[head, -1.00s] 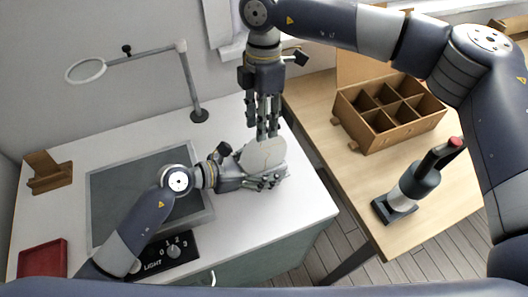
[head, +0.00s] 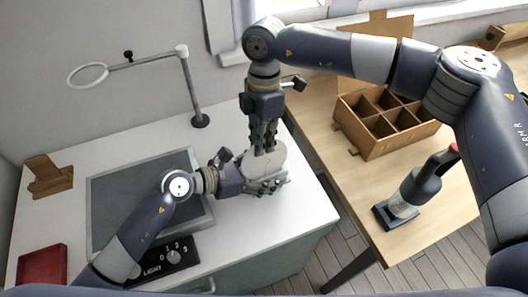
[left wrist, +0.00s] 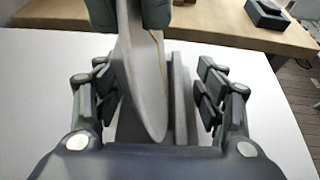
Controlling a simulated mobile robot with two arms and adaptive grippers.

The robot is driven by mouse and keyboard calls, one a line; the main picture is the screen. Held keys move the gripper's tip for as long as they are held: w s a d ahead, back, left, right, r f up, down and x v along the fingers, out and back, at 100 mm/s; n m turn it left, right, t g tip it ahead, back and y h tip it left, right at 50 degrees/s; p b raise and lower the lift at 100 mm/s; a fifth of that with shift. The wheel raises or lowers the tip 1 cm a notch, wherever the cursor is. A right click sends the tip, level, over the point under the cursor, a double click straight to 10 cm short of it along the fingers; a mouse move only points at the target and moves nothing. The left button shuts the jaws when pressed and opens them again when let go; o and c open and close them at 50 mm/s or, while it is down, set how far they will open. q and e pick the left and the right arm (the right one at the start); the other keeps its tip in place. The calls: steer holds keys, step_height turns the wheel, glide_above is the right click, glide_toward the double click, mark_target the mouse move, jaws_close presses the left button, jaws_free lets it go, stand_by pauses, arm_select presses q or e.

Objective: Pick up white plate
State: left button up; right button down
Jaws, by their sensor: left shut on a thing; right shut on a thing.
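The white plate (head: 277,158) stands on edge above the white worktop in the head view, with both grippers at it. In the left wrist view the plate (left wrist: 146,85) is seen nearly edge-on, with a thin gold seam near its top. My right gripper (head: 263,150) reaches down from above and is shut on the plate's upper part. My left gripper (head: 266,186) comes from the left at the plate's lower part, its fingers (left wrist: 158,95) on both sides of it. A grey upright piece stands beside the plate between those fingers; its contact is unclear.
A grey mat (head: 110,200) lies left on the worktop, with a magnifier lamp (head: 190,90) behind. A red tray (head: 42,264) and wooden stand (head: 48,174) are at far left. A divided box (head: 390,136) and dark tool (head: 420,185) occupy the wooden table.

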arm_select(q)
steer(key=shift+f, duration=0.1)
arm_select(e)
step_height(320, 180, up, 10)
arm_select(q)
steer(key=o, duration=1.2)
steer(key=shift+o, duration=0.2)
steer(key=v, duration=1.1)
steer(key=shift+s+a+r, duration=0.2)
steer(key=shift+a+r, duration=0.1)
steer(key=shift+a, duration=0.05)
